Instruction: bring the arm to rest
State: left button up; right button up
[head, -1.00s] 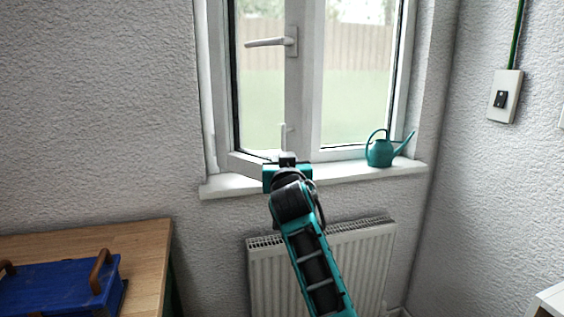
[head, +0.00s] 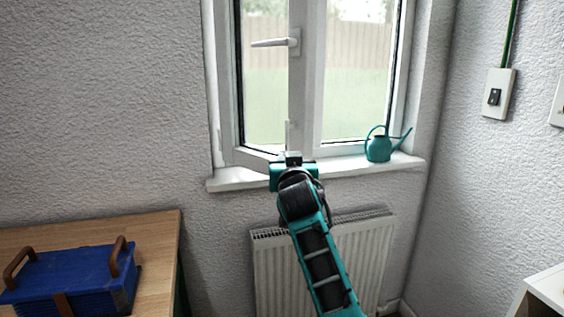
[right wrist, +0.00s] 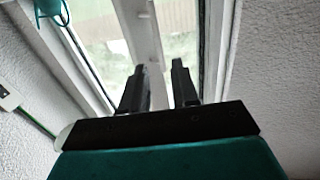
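My right arm rises from the bottom of the head view. Its gripper (head: 292,156) is in front of the window's lower middle, just above the sill. In the right wrist view the two dark fingers (right wrist: 160,88) stand apart with nothing held between them. The window (head: 300,80) has a white frame, and its left sash looks slightly ajar, with its handle (head: 272,43) horizontal. The arm hides part of the sill and the sash's lower corner. My left gripper is not in view.
A teal watering can (head: 379,147) stands on the right of the white sill (head: 240,180). A radiator (head: 270,280) is below. A blue toolbox (head: 75,275) sits on the wooden table (head: 160,240) at left. A wall switch (head: 497,94) is at right.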

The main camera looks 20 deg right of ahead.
jog(key=s+a+f+n+g+y, duration=0.15)
jog(key=s+f, duration=0.45)
jog(key=f, duration=0.6)
jog(key=s+a+f+n+g+y, duration=0.1)
jog(key=s+a+f+n+y, duration=0.15)
jog(key=s+f, duration=0.75)
jog(key=s+a+f+n+g+y, duration=0.1)
jog(key=s+f+g, duration=0.1)
jog(key=s+f, duration=0.6)
jog(key=s+a+f+n+g+y, duration=0.1)
jog(key=s+a+f+g+y, duration=0.1)
jog(key=s+f, duration=0.6)
jog(key=s, duration=0.3)
jog(key=shift+s+a+f, duration=0.25)
jog(key=shift+s+a, duration=0.05)
jog(key=shift+s, duration=0.05)
jog(key=shift+d, duration=0.15)
